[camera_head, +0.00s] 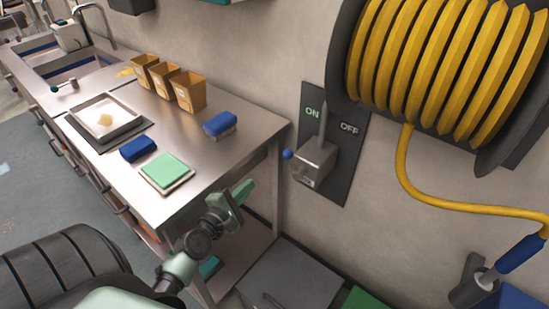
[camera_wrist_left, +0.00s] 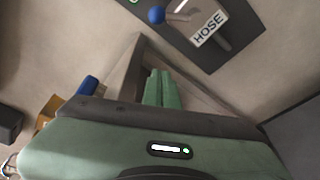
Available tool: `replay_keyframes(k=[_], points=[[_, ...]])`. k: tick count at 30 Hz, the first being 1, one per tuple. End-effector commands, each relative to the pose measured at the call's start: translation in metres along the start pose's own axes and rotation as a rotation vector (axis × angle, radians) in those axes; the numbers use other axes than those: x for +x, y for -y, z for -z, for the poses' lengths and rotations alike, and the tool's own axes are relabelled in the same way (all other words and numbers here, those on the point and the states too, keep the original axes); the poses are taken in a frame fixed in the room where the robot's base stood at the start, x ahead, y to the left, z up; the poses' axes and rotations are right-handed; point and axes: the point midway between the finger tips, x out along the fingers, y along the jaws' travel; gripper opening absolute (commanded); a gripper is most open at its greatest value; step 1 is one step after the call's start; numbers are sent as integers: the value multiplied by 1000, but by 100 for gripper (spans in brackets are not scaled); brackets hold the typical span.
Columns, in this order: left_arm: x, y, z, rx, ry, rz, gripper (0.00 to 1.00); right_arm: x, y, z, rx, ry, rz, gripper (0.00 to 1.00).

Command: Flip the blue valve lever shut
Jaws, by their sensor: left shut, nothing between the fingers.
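The valve is a grey metal box (camera_head: 315,165) on a dark wall plate (camera_head: 345,165) marked ON at left and OFF at right. Its lever ends in a blue ball knob (camera_head: 288,154), which sticks out to the left, on the ON side. In the left wrist view the blue knob (camera_wrist_left: 156,15) shows at the top, beside a HOSE label (camera_wrist_left: 208,29). My left gripper (camera_head: 245,190) is below and left of the knob, apart from it, near the bench corner. Its green fingers (camera_wrist_left: 163,88) are together and empty. My right gripper is out of view.
A steel bench (camera_head: 240,150) with a green sponge (camera_head: 165,170), blue items, a tray (camera_head: 104,118) and orange bins (camera_head: 190,91) stands left of the valve. A yellow hose reel (camera_head: 440,65) hangs at upper right. A grey box (camera_head: 290,278) stands below.

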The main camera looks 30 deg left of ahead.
Motion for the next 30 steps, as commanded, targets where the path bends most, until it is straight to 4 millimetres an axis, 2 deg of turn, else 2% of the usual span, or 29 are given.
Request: replay_keyframes(k=[1,3,12,16,20,30], points=[[-1,-10,-4,-25,8,-16,0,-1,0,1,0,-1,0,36],[-2,-15,-6,-41,13,-26,0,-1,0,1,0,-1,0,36],[-1,-15,-6,-42,13,-26,0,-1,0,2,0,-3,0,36],[7,-15,-6,-42,13,-26,0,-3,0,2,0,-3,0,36],[27,-17,-8,-42,14,-27,0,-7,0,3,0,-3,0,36],[100,-18,-8,-40,14,-26,0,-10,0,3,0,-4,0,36]])
